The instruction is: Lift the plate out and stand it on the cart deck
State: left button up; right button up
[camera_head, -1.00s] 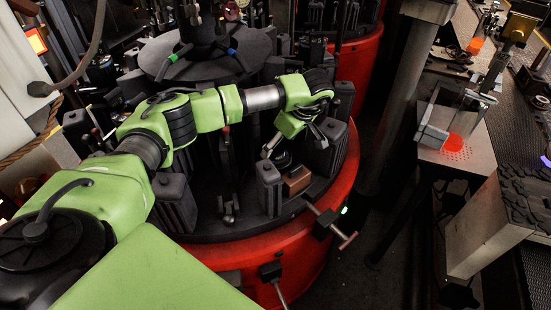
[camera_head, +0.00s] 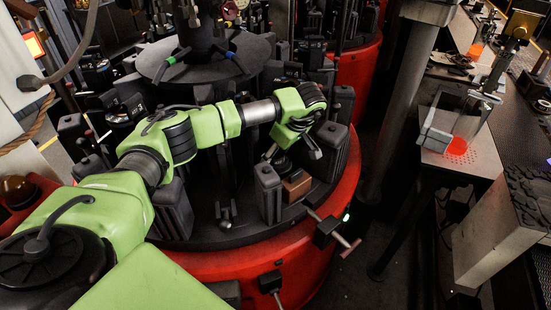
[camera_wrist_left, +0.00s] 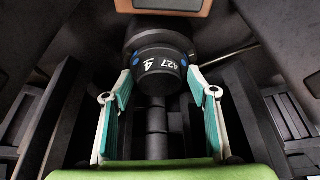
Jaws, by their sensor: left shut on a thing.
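The plate (camera_wrist_left: 160,68) shows in the left wrist view as a dark round piece with blue dots, marked 4 and 427. My left gripper (camera_wrist_left: 161,82) has its teal-padded fingers on either side of it and is shut on it. In the head view, my left gripper (camera_head: 289,148) points down among the dark upright moulds on the round red machine (camera_head: 300,245). The plate is mostly hidden there by the gripper. A grey perforated deck (camera_head: 480,158), which may be the cart deck, stands at the right. My right gripper is not in view.
Dark mould blocks (camera_head: 268,193) stand close around the gripper, with a brown block (camera_head: 297,185) beside it. A T-handle (camera_head: 332,229) sticks out from the red rim. A metal bracket (camera_head: 437,130) and an orange glowing piece (camera_head: 458,146) occupy part of the deck. A thick column (camera_head: 400,110) stands between.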

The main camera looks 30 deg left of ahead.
pick_arm(q)
jog(key=shift+r, duration=0.1)
jog(key=shift+w+r, duration=0.1)
jog(key=shift+r, duration=0.25)
notch_tip(320, 180, up, 8)
jog(key=shift+r+b, duration=0.1)
jog(key=shift+b, duration=0.85)
jog(key=shift+r, duration=0.45)
jog(key=shift+r, duration=0.1)
